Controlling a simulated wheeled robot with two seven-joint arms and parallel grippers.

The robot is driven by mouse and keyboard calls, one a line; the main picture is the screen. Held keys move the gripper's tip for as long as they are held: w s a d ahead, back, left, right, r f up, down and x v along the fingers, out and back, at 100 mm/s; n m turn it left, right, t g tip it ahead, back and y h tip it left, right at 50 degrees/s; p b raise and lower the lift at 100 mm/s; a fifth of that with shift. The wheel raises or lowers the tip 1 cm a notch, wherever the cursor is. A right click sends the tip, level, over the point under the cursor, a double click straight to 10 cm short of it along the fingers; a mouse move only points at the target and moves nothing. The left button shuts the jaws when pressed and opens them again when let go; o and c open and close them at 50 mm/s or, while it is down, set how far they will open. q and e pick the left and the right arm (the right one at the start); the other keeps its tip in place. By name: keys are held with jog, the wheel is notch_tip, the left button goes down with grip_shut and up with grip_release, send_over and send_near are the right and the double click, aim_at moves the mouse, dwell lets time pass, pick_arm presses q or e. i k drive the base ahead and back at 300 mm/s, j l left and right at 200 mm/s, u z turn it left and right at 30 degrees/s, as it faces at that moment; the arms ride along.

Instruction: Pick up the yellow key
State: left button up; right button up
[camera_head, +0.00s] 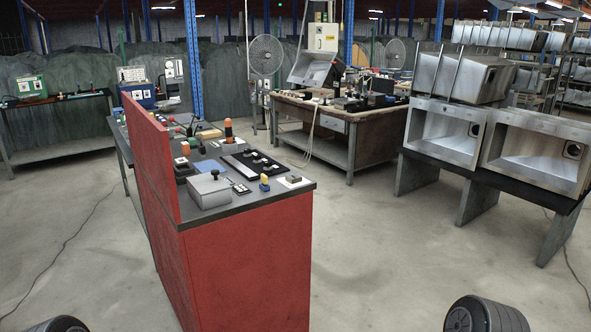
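A small yellow piece (264,178) with a blue part under it stands on the dark top of the red workbench (248,262), near its front right corner. It is the clearest yellow thing there, but it is too small for me to tell whether it is the yellow key. It stands apart from the things around it. Neither of my grippers is in view. Dark rounded parts, probably of my arms, show at the bottom left and bottom right edges, well away from the bench top.
Beside the yellow piece are a grey metal box (209,190), a small block on a white plate (293,180) and a black tray (252,164). A red panel (151,155) rises along the bench's left side. Steel sinks (445,132) stand at right. The floor between is clear.

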aim_at(263, 179)
jog(key=i+l, duration=0.15)
jog(key=i, duration=0.5)
jog(key=i+l, duration=0.15)
jog(key=i, duration=0.5)
jog(key=i+l, duration=0.15)
jog(key=i, duration=0.5)
